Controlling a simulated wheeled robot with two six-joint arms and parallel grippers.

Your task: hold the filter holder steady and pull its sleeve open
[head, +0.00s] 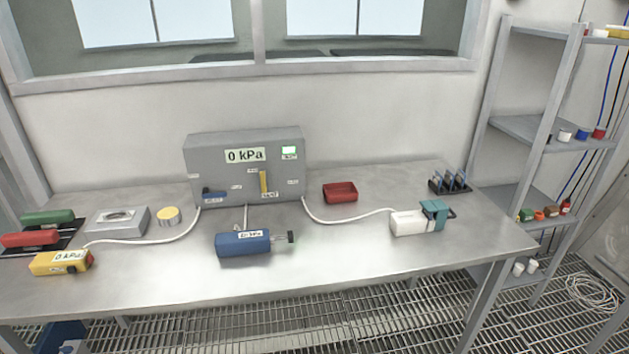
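A white block-like body with a teal end piece lies on the right part of the steel bench. The white body (408,223) has a hose joined to it, and the teal piece (436,214) sits at its right end. This may be the filter holder and its sleeve, but no label I can read confirms it. A blue cylinder (242,243) with a label and a dark knob at its right end lies at the front middle. Neither of my grippers is in view, and nothing is held in the picture.
A grey box reading 0 kPa (244,166) stands at the bench's back, with white hoses running from it. A red tray (340,193), a dark rack (450,182) and a yellow labelled unit (61,262) also sit there. The front right bench (350,260) is clear.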

